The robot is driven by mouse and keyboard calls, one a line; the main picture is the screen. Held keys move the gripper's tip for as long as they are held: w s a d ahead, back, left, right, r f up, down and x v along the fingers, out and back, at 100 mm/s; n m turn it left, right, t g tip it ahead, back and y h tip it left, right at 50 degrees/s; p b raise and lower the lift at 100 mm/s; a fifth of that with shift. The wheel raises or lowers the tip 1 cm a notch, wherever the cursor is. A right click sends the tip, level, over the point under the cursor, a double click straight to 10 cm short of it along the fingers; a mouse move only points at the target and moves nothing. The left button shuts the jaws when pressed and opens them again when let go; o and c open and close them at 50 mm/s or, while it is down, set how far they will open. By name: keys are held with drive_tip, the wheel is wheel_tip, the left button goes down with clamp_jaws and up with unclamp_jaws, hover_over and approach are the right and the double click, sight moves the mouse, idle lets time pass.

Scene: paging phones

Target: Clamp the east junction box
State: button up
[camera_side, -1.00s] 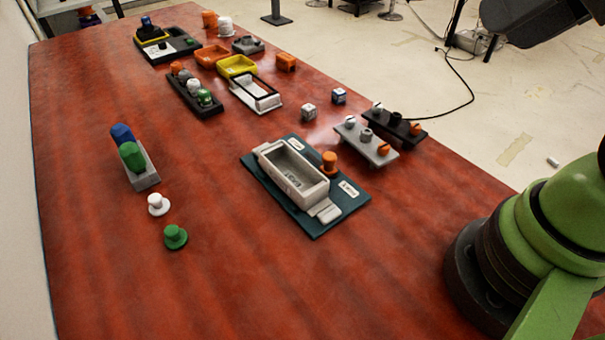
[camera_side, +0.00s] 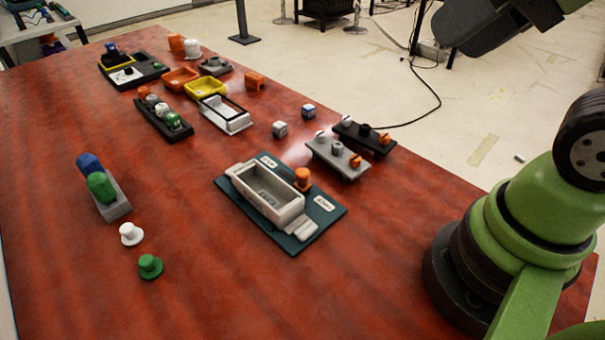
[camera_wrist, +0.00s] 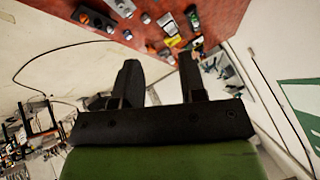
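A pale grey, open-topped box (camera_side: 245,193) sits on a dark teal plate (camera_side: 322,217) in the middle of the table in the side view. White labels lie on the plate, their lettering too small to read. An orange knob (camera_side: 303,178) stands on the plate beside the box. I cannot tell from the lettering whether this is the east junction box. My gripper (camera_wrist: 158,65) shows in the wrist view with its two dark fingers apart and nothing between them. It is raised away from the table and touches nothing there.
A grey block (camera_side: 340,158) and a black block (camera_side: 364,136) with knobs stand right of the plate. Blue and green pegs stand in a grey holder (camera_side: 118,211) at left. White (camera_side: 130,234) and green (camera_side: 150,267) knobs sit nearby. Trays (camera_side: 205,88) stand farther back. The front table is clear.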

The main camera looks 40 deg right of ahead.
drive_tip(key=w+g, duration=0.2)
drive_tip(key=w, duration=0.4)
drive_tip(key=n+g+h, duration=0.1)
drive_tip(key=g+h, duration=0.1)
drive_tip(key=g, duration=0.3)
hover_over(302, 171)
wheel_tip(302, 171, down, 18)
wheel_tip(302, 171, down, 10)
drive_tip(key=shift+r, duration=0.15)
